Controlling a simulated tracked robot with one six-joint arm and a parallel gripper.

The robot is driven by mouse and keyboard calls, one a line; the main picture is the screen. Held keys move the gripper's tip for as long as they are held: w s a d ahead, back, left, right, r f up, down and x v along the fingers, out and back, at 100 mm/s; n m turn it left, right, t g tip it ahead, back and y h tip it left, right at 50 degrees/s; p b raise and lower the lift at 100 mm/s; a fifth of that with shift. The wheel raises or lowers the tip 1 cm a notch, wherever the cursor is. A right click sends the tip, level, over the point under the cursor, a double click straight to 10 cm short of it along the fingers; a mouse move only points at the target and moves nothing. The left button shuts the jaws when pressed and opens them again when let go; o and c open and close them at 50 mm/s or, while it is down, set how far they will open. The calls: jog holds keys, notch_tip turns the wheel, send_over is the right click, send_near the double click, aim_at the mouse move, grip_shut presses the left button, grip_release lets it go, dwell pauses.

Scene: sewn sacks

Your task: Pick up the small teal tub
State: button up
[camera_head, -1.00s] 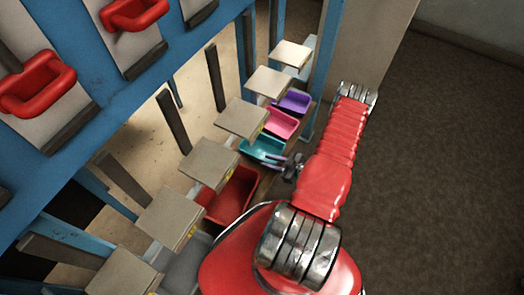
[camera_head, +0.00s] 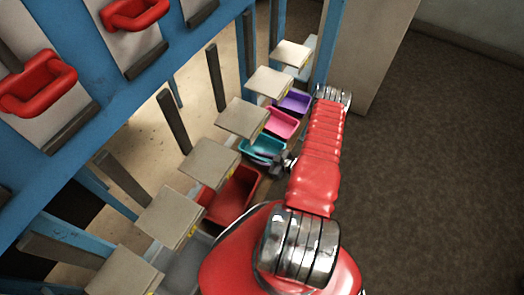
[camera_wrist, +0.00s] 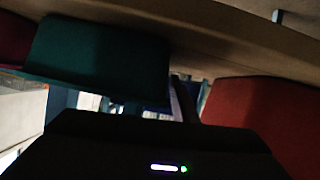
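The small teal tub (camera_head: 262,144) sits in the row of tubs under the beige lids, between a pink tub and a larger red tub. My gripper (camera_head: 272,157) reaches in from the right at the tub's near side. Its fingers overlap the tub's front in the head view, and contact is unclear. In the wrist view the teal tub (camera_wrist: 98,55) is dark and large at upper left, beyond the gripper's black body. The fingers are mostly hidden, so I cannot see whether they are open or shut.
The pink tub (camera_head: 282,123) and purple tub (camera_head: 295,101) stand farther along the row. The red tub (camera_head: 232,192) is nearer and shows in the wrist view (camera_wrist: 265,118). Beige lids (camera_head: 242,117) and dark posts (camera_head: 216,78) crowd the left. Floor at right is clear.

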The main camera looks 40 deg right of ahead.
jog(key=shift+w+a+f, duration=0.15)
jog(key=shift+w+f, duration=0.1)
jog(key=shift+w, duration=0.3)
jog(key=shift+c, duration=0.5)
grip_shut()
